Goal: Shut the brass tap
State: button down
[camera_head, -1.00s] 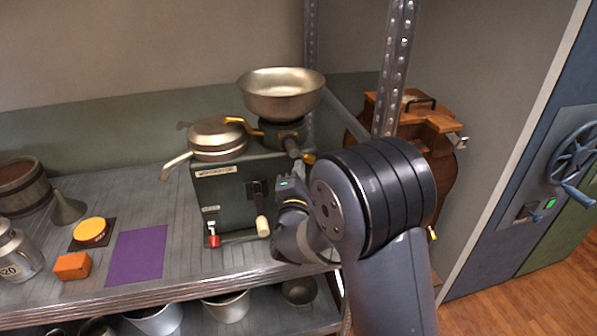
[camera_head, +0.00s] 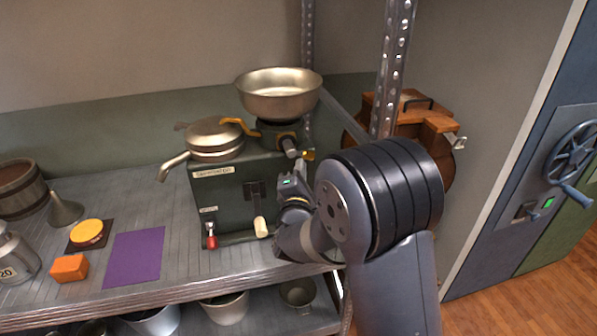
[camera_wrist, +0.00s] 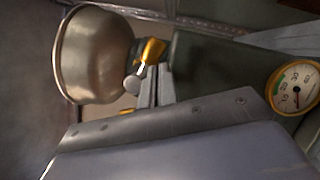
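The brass tap (camera_head: 308,156) sits on the right side of the dark green separator (camera_head: 222,188), beside a grey spout end (camera_head: 289,147) below the steel bowl (camera_head: 279,95). In the wrist view the tap (camera_wrist: 152,50) is a yellow brass piece just beyond the fingertips, next to the round grey spout end (camera_wrist: 132,84). My gripper (camera_wrist: 156,88) has its two fingers close together with nothing seen between them. The fingertips are near the tap; I cannot tell whether they touch it. In the head view my wrist stands in front of the separator's right side.
A round gauge (camera_wrist: 298,88) is at the right of the wrist view. A lidded pan (camera_head: 215,138) stands on the separator. A red-handled lever (camera_head: 211,236) is on its front. A metal shelf post (camera_head: 391,70) rises behind my arm. A purple mat (camera_head: 136,258) lies on the shelf.

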jog(key=shift+d+r, duration=0.15)
jog(key=shift+d, duration=0.15)
jog(key=shift+w+d+r, duration=0.15)
jog(key=shift+d, duration=0.1)
dwell(0.5)
